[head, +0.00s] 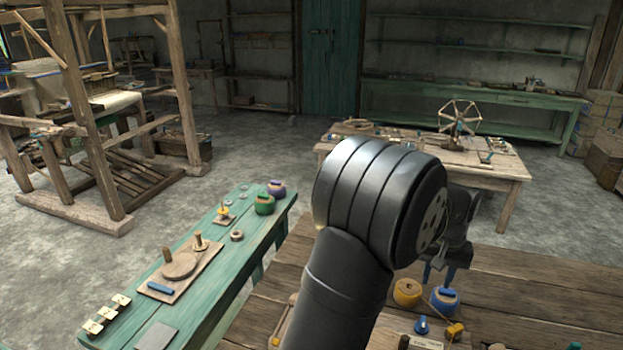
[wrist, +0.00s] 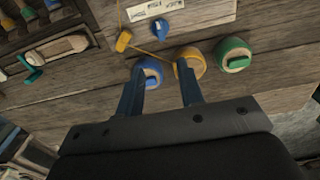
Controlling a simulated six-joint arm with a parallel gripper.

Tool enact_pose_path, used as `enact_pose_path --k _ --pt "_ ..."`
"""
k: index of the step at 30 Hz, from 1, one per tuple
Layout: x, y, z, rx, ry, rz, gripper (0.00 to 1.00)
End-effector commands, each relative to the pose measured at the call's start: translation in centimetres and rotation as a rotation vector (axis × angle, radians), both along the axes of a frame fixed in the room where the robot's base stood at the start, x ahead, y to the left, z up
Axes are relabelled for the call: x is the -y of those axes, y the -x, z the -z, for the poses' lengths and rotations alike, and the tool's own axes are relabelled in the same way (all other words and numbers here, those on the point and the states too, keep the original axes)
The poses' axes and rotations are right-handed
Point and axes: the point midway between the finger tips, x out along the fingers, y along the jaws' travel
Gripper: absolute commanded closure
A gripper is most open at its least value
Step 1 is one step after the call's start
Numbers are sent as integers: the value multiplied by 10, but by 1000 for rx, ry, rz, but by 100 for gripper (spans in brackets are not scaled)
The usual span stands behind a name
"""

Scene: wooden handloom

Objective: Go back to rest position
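My gripper (head: 438,279) hangs over the brown wooden table in the head view, partly hidden behind my own dark arm. In the wrist view, my gripper (wrist: 159,68) shows two blue fingers standing apart with nothing held between them. A blue spool (wrist: 152,67) and a yellow spool (wrist: 190,57) appear beyond the fingertips, partly covered by them. A green spool (wrist: 234,54) is to their right. I cannot tell the exact height of the fingers above the table.
The brown table (head: 510,275) also bears a blue knob (head: 422,325) and a yellow piece (head: 455,331). A green bench (head: 221,260) with spools and small parts stands left. A wooden loom (head: 85,110) is farther left. Another table (head: 510,168) with a winding wheel (head: 459,117) stands behind.

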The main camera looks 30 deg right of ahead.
Motion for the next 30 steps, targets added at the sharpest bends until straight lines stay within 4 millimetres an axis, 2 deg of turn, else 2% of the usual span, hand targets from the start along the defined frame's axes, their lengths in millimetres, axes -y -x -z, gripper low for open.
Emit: enact_pose_path --k 19,24,30 --pt "-1 0 128 -1 -4 0 65" --pt "-1 0 150 -1 -3 0 65" --pt "0 0 158 -1 -1 6 65"
